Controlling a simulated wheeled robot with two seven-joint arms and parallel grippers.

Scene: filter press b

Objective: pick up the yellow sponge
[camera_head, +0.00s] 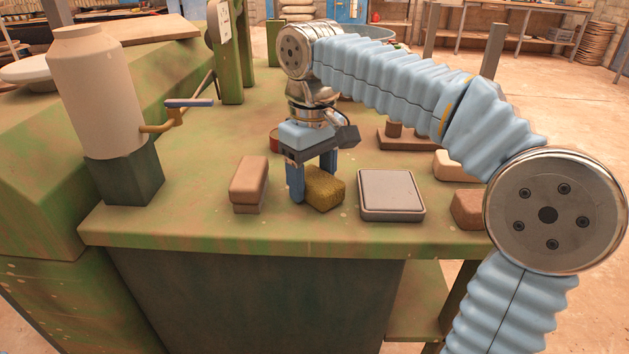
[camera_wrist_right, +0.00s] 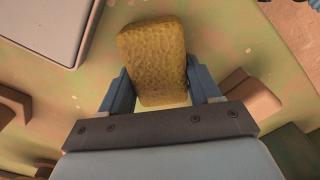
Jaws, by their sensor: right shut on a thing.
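The yellow sponge (camera_head: 325,190) is at the front of the green table, between the fingers of my right gripper (camera_head: 312,184). In the right wrist view, the sponge (camera_wrist_right: 154,62) sits between the two blue fingers of the gripper (camera_wrist_right: 155,90), which are shut on its sides. The gripper points down from above. In the head view one finger covers the left side of the sponge. I cannot tell whether the sponge is touching the table or just above it. My left gripper is not in view.
A brown block stack (camera_head: 249,185) stands left of the sponge, and a grey-white square scale (camera_head: 391,193) lies to its right. Other brown blocks (camera_head: 468,208) sit further right. A beige canister with a crank (camera_head: 97,95) stands at the left. The table's front edge (camera_head: 290,246) is close.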

